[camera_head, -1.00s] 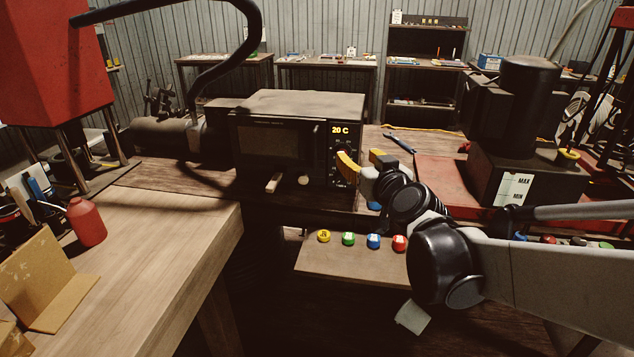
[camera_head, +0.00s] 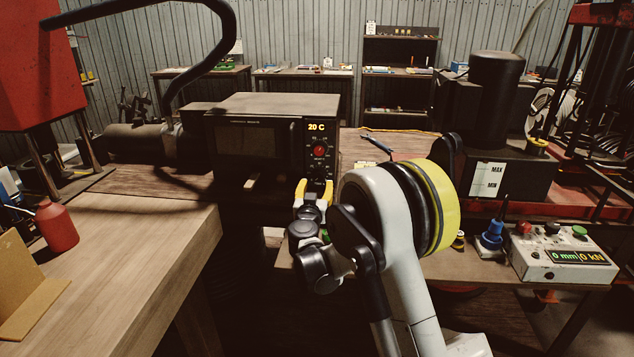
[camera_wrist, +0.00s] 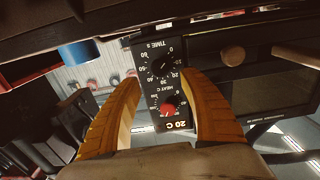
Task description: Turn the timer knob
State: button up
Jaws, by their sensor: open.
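The oven (camera_head: 250,140) is a dark box with a control panel at its right, with a lit 20 C display (camera_head: 316,127). A red heat knob (camera_head: 319,150) sits below the display. The black timer knob (camera_wrist: 163,66), under the label TIME s, shows in the wrist view, where the panel appears upside down. My gripper (camera_head: 314,184) is in front of the panel's lower part, its yellow fingers apart and empty. In the wrist view my gripper (camera_wrist: 161,77) frames the panel, with the timer knob between the fingertips in the picture. I cannot tell any contact.
A wooden bench (camera_head: 130,240) stands at the left with a red bottle (camera_head: 56,225). A control box (camera_head: 562,252) reading 0 mm and 0 kN stands at the right. A black machine marked MAX and MIN (camera_head: 490,180) stands behind it. A blue object (camera_wrist: 78,53) shows in the wrist view.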

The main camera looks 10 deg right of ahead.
aim_at(319, 176)
jog(key=b+x, duration=0.1)
jog(key=x, duration=0.4)
jog(key=shift+w+d, duration=0.1)
jog(key=shift+w, duration=0.15)
grip_shut()
